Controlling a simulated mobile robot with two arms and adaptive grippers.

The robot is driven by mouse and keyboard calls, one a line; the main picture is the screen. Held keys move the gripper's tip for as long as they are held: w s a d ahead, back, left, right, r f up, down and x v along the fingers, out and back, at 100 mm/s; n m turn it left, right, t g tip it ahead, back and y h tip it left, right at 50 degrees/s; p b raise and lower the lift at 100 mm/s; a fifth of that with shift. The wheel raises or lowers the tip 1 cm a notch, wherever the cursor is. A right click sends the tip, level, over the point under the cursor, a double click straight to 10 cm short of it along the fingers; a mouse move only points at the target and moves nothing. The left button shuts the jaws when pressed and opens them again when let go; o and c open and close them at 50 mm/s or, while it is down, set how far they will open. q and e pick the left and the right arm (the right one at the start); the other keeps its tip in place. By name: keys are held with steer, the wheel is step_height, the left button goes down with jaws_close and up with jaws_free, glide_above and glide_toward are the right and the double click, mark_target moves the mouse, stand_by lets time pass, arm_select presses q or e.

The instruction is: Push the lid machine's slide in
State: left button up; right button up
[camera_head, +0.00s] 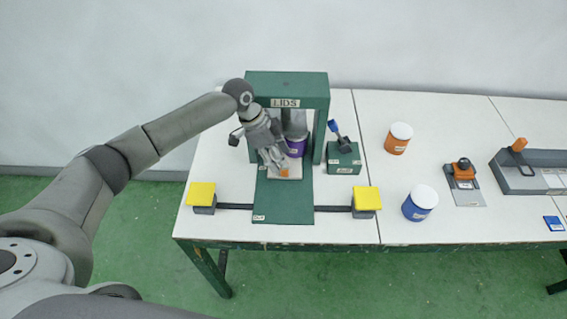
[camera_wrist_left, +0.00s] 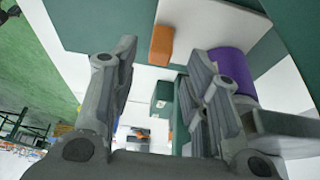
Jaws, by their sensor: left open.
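The green lid machine (camera_head: 287,87), marked LIDS, stands at the back of the table. A purple can (camera_head: 296,149) stands under its frame and also shows in the left wrist view (camera_wrist_left: 232,70). The slide (camera_head: 291,186) is a pale plate on the green base in front of the can. Its orange handle (camera_head: 284,173) shows in the left wrist view (camera_wrist_left: 161,46) ahead of and between the fingers. My left gripper (camera_head: 277,163) is open, tilted down over the slide, beside the can. It partly hides the can and slide. My right gripper is not in view.
Two yellow pads (camera_head: 201,193) and (camera_head: 367,198) flank the green base (camera_head: 285,214) on a dark bar. A green block with a lever (camera_head: 343,157) stands right of the machine. Orange (camera_head: 398,138) and blue (camera_head: 420,203) cans stand further right.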

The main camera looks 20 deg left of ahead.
arm_select(q)
steer(key=v, duration=0.7)
steer(key=shift+a+r, duration=0.1)
